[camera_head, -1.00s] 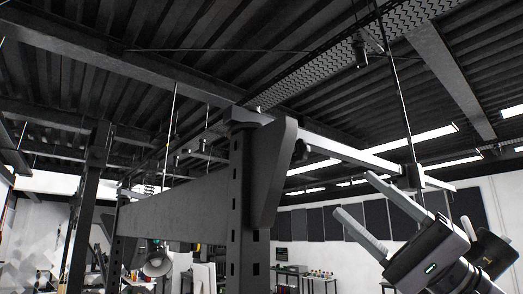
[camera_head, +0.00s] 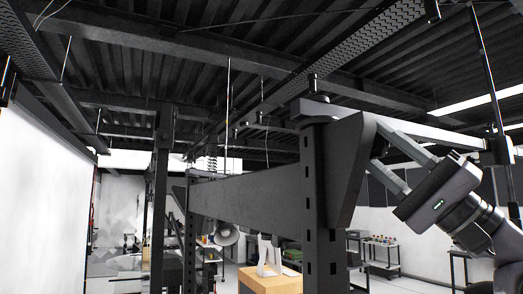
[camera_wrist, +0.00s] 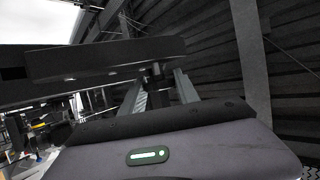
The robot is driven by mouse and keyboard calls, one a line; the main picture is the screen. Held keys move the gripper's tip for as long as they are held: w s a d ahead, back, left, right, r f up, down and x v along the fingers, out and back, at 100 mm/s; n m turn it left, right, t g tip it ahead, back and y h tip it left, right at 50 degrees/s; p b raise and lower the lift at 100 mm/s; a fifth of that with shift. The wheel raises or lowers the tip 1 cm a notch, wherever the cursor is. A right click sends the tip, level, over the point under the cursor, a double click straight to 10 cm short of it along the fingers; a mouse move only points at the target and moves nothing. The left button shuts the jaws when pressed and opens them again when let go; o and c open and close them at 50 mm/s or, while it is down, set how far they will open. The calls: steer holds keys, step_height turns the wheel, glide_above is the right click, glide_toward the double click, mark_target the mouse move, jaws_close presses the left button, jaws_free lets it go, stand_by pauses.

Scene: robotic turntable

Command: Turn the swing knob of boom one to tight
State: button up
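Boom one appears to be the light grey beam (camera_head: 440,133) running right from the angled bracket (camera_head: 351,165) on a dark slotted post (camera_head: 316,200). My gripper (camera_head: 380,147) is raised beside that bracket, under the near end of the beam. In the wrist view my fingers (camera_wrist: 161,84) are spread apart. A small dark knob-like part (camera_wrist: 155,78) shows between them, below a dark slab (camera_wrist: 105,60). I see gaps beside it; contact cannot be made out. The body view hides this part behind the bracket and fingers, and I cannot read its setting.
A dark hanging rod (camera_head: 483,75) meets the beam further right. A wide dark arm (camera_head: 245,195) extends left from the post to another upright. A wooden box (camera_head: 270,281) and a table (camera_head: 382,256) stand beyond. Ceiling beams pass overhead.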

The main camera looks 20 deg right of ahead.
jaws_close()
stand_by(1.1)
steer(key=o, duration=0.6)
jaws_free()
steer(key=shift+a, duration=0.1)
steer(key=b+v, duration=0.9)
steer(key=v, duration=0.8)
steer(key=shift+s+f, duration=0.15)
